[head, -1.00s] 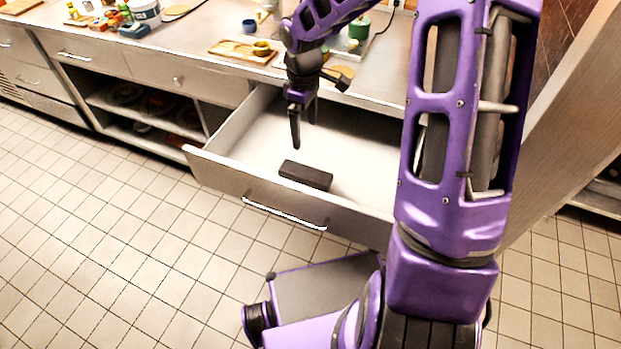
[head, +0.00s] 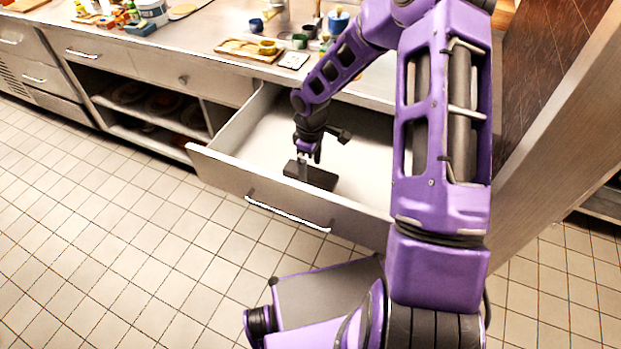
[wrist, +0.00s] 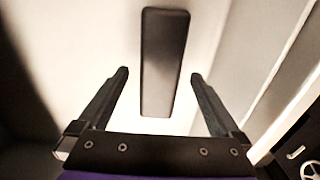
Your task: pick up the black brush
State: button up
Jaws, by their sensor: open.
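The black brush (head: 318,178) is a dark oblong block lying in the open drawer, close to its front panel. My gripper (head: 303,163) is down inside the drawer at the brush's left end. In the wrist view my gripper (wrist: 159,75) is open, with one finger on each side and a gap to the brush. Whether the fingertips are level with the brush is hard to tell.
The open drawer (head: 245,178) has a metal front with a handle. The drawer floor around the brush is bare.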

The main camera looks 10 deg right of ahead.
aim_at(310, 172)
notch_tip(310, 172, down, 2)
jog(key=shift+f, duration=0.1)
grip_shut()
jog(key=shift+r+p, duration=0.6)
jog(key=shift+r, duration=4.45)
